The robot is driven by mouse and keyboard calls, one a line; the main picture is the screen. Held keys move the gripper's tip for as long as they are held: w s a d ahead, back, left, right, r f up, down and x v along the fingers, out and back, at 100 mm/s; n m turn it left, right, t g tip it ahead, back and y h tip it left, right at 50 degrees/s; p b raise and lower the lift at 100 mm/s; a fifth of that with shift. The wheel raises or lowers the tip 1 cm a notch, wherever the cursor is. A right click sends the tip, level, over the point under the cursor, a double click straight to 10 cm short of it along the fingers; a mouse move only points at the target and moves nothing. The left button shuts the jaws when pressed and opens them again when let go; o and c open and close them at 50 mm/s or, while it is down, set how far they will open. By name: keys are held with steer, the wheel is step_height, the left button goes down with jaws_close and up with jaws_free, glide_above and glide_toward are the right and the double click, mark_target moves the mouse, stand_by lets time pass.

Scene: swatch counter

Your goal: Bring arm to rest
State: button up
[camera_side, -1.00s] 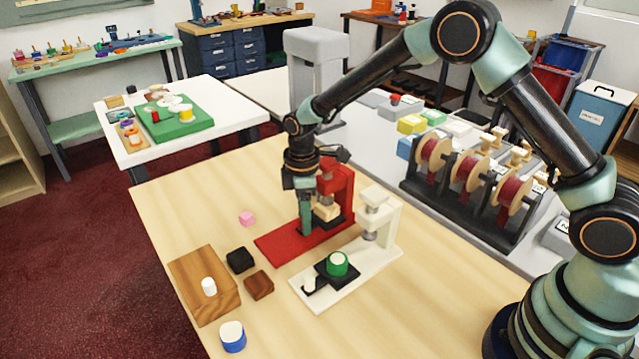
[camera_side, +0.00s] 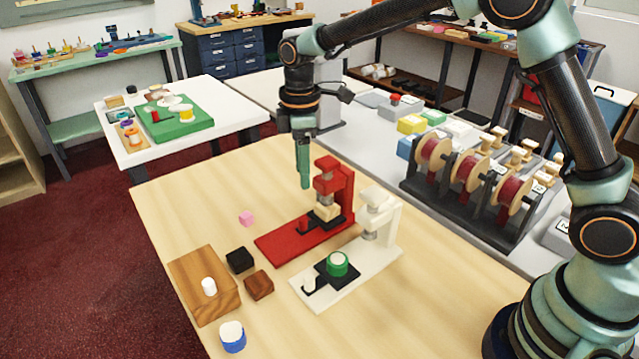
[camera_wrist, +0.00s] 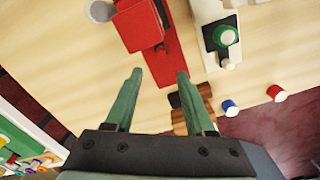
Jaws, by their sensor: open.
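My gripper (camera_side: 304,180) is raised above the table, just behind and left of the red press. In the wrist view my gripper (camera_wrist: 157,78) shows two green fingers spread apart with nothing between them. The red press also shows below the fingers in the wrist view (camera_wrist: 138,27).
A rack of red spools (camera_side: 470,172) stands at right. The table's left back is clear.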

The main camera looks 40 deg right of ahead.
steer(key=s+d+r+m+t, duration=0.3)
steer(key=s+d+r+m, duration=0.25)
steer(key=r, duration=0.45)
steer(key=s+d+m+t, duration=0.1)
steer(key=s+d+m, duration=0.2)
steer(key=s, duration=0.3)
steer(key=s+d+m+t, duration=0.1)
steer(key=s+d+m, duration=0.2)
steer(key=s, duration=0.4)
steer(key=shift+m+t, duration=0.3)
steer(key=shift+m, duration=0.25)
